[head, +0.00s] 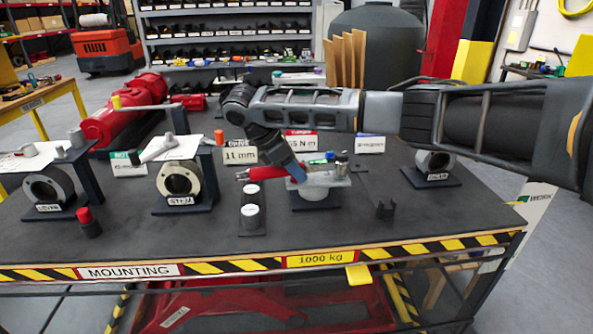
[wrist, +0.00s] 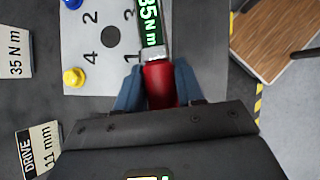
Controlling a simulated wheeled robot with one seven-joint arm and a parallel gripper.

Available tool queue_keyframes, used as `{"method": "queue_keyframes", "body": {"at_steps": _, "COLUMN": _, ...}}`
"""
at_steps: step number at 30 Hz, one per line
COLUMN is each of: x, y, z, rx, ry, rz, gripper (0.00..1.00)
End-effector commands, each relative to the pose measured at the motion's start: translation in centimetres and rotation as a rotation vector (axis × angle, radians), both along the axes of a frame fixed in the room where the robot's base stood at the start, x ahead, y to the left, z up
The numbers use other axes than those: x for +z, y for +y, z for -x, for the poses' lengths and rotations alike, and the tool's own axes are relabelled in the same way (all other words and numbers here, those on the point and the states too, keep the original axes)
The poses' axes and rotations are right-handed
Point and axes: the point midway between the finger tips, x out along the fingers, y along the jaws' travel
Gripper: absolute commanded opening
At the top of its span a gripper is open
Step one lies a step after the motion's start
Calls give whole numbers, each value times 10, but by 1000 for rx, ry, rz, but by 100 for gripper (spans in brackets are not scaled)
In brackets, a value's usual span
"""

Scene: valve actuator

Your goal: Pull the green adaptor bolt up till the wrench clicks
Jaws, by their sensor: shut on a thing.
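My gripper (wrist: 158,84) is shut on the red handle (wrist: 160,83) of a torque wrench, with one blue finger on each side. The wrench's green display (wrist: 150,22) reads 35 N m, and its far end is outside the wrist view. Beside it lies a numbered pale plate (wrist: 95,62) with a blue bolt (wrist: 73,4), a yellow bolt (wrist: 73,77) and a central hole. In the head view my gripper (head: 294,171) is at the red handle (head: 262,172), by the raised plate (head: 325,180).
Ring stands (head: 179,181) are on the left of the dark table, and another ring stand (head: 434,163) is on the right. A red-capped cylinder (head: 87,221) and a pale cylinder holder (head: 250,217) stand nearer the front.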

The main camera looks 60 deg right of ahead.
Motion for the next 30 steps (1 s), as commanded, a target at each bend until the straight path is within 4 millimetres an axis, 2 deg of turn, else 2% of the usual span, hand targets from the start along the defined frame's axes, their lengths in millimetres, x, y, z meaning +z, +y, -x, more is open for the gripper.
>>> {"method": "queue_keyframes", "body": {"at_steps": 8, "x": 2, "y": -2, "z": 1, "rx": 31, "ry": 0, "rz": 2, "gripper": 0}}
{"method": "queue_keyframes", "body": {"at_steps": 30, "x": 28, "y": -1, "z": 1, "rx": 33, "ry": 2, "rz": 2, "gripper": 0}}
